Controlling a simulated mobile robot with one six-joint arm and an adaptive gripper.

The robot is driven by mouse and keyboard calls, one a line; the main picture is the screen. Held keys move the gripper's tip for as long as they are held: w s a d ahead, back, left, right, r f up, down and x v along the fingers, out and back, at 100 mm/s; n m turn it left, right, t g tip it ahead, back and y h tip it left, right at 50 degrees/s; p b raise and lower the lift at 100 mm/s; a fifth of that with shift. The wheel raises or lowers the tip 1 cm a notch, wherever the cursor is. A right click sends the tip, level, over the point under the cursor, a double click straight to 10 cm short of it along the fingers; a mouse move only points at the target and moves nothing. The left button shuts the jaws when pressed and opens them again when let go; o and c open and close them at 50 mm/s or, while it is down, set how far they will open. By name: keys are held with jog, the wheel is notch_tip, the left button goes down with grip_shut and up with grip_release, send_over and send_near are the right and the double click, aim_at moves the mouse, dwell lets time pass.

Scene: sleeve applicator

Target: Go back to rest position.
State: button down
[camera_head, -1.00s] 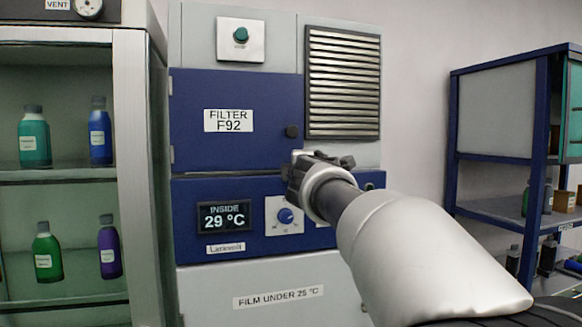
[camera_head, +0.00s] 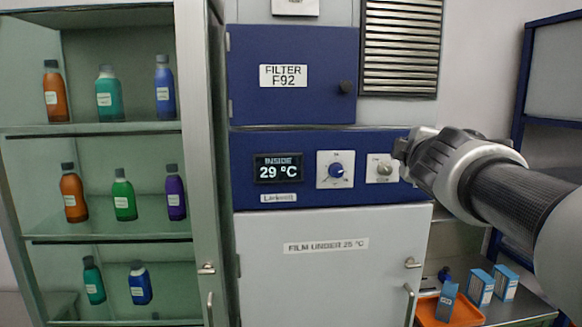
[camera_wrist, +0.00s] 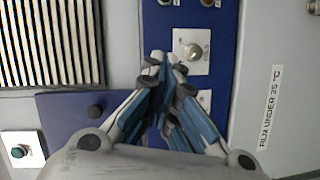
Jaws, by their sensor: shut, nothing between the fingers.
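My gripper (camera_head: 402,148) is shut and empty. In the head view it is at the right end of the blue control panel (camera_head: 220,170), beside a silver knob (camera_head: 385,169). It also shows in the wrist view (camera_wrist: 162,62), where its closed fingers point at the panel just beside the silver knob (camera_wrist: 194,51). I cannot tell whether the fingertips touch the panel. The display (camera_head: 279,169) reads INSIDE 29 °C.
A glass-shelved cabinet (camera_head: 190,120) with several bottles stands on the left. The white door (camera_head: 330,280) below the panel is labelled FILM UNDER 25 °C. An orange tray (camera_head: 462,312) and blue-white boxes (camera_head: 480,287) are at lower right. A blue rack (camera_head: 524,90) stands far right.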

jog(key=s+a+f+m+g+y+b, duration=0.1)
jog(key=s+a+f+m+g, duration=0.2)
jog(key=s+f, duration=0.8)
jog(key=s+a+f+m+g+y+b, duration=0.1)
jog(key=s+a+f+m+g+y, duration=0.1)
jog(key=s+a+f+m+g, duration=0.2)
jog(key=s+a+f+m+g+y+b, duration=0.2)
jog(key=s+a+f, duration=0.6)
jog(key=s+f, duration=1.1)
notch_tip(320, 180, down, 4)
jog(key=m+g, duration=0.2)
jog(key=m, duration=0.1)
jog(key=shift+r, duration=0.25)
